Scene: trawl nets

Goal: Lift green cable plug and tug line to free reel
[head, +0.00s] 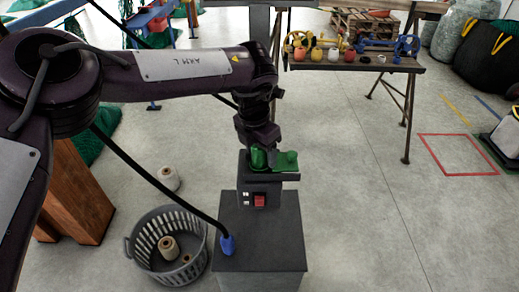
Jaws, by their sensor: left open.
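A green plug-like piece (287,160) sits on a dark ledge (279,178) at the top of a grey box (262,233). My left gripper (262,152) points down directly above and against the green piece, hiding part of it; its fingers are open and hard to make out. I cannot tell whether they touch it. A black line (161,187) comes from behind my left arm to a blue plug (227,245) on the box top. No reel can be clearly made out. My right gripper is not in view.
A grey basket (139,245) with spools stands left of the box, and another spool (168,178) lies behind it. A wooden block (82,195) stands further left. A workbench (355,64) with several coloured items is at the back right. The floor right of the box is clear.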

